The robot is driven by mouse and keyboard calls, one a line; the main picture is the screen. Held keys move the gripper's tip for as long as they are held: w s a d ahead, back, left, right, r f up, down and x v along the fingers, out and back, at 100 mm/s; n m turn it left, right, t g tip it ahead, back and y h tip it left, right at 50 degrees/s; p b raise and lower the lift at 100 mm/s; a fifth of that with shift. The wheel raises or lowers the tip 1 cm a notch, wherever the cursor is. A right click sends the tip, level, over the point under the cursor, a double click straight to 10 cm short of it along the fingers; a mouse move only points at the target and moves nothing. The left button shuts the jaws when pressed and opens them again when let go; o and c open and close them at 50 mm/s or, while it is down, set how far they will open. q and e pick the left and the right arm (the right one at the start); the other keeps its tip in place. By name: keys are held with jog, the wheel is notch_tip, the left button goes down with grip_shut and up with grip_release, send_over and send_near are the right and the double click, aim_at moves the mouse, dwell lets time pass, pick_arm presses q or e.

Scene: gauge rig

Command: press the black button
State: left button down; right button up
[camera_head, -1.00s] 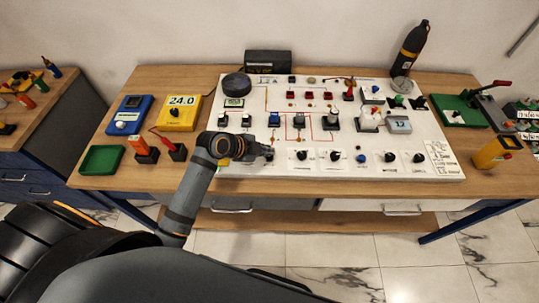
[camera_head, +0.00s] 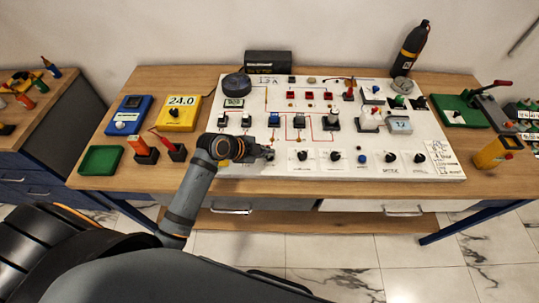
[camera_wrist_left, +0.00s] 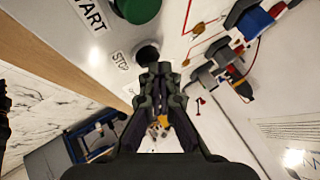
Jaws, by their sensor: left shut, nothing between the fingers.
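The white panel (camera_head: 290,88) lies on the wooden table. In the left wrist view a round black button (camera_wrist_left: 148,51) sits beside a label that seems to read STOP (camera_wrist_left: 120,60). A second dark, greenish button (camera_wrist_left: 138,9) is by the START label (camera_wrist_left: 90,13). My left gripper (camera_head: 269,153) is shut and empty, low over the front left of the panel. In the wrist view its fingertips (camera_wrist_left: 156,69) are right at the black button and overlap its lower edge; I cannot tell whether they touch. In the head view my arm hides both buttons. My right gripper is not in view.
Several switches and knobs stand on the panel, including a black knob (camera_head: 302,155) right of my gripper. A yellow meter (camera_head: 179,113), a blue meter (camera_head: 127,116) and a green tray (camera_head: 101,159) are at the left. A black bottle (camera_head: 409,50) stands at the back right.

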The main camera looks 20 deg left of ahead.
pick_arm(q)
jog(key=shift+f, duration=0.15)
dwell(0.3)
jog(key=shift+r+p, duration=0.8)
jog(key=shift+r, duration=0.15)
jog(key=shift+r+p, duration=0.4)
jog(key=shift+r, duration=0.05)
notch_tip(320, 180, up, 4)
jog(key=p, duration=0.3)
jog(key=shift+r+p, duration=0.15)
jog(key=shift+p, duration=0.25)
